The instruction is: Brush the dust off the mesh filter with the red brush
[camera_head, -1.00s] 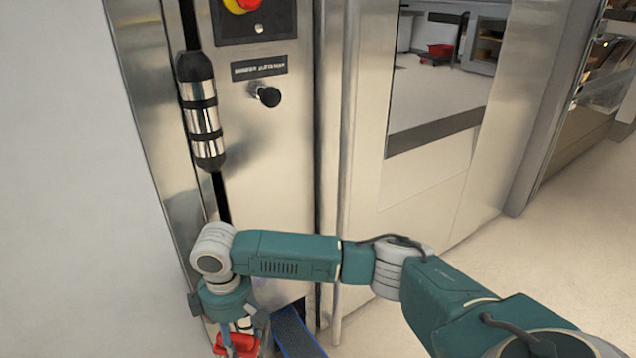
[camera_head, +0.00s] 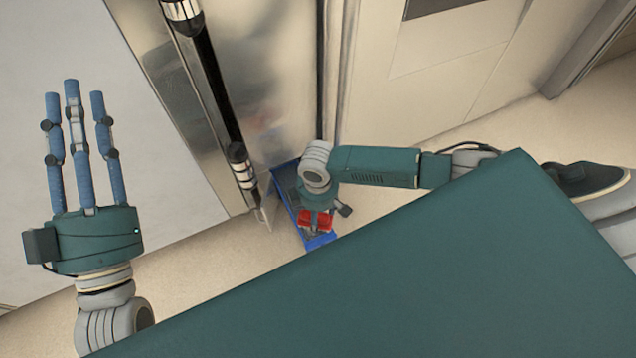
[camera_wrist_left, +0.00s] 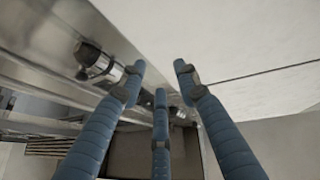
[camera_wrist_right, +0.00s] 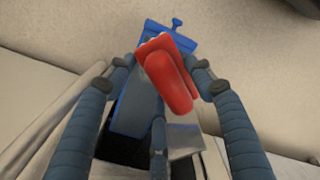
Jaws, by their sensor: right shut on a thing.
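The red brush (camera_head: 316,219) is held low down at the foot of the steel machine. In the right wrist view the brush (camera_wrist_right: 172,80) sits between the fingers of my right gripper (camera_head: 317,212), which is shut on it. The mesh filter (camera_head: 321,242) is a long panel with a blue frame, below the brush and partly hidden by my right gripper and wrist. In the right wrist view the blue end of the filter (camera_wrist_right: 155,29) shows beyond the brush; I cannot tell whether the bristles touch it. My left gripper (camera_head: 73,92) is open and empty, fingers pointing up.
The steel machine's black-and-metal vertical handle (camera_head: 215,95) stands between my two grippers. A plain white wall panel (camera_head: 80,35) is behind my left gripper. Beige floor (camera_head: 400,190) is open to the right of the filter.

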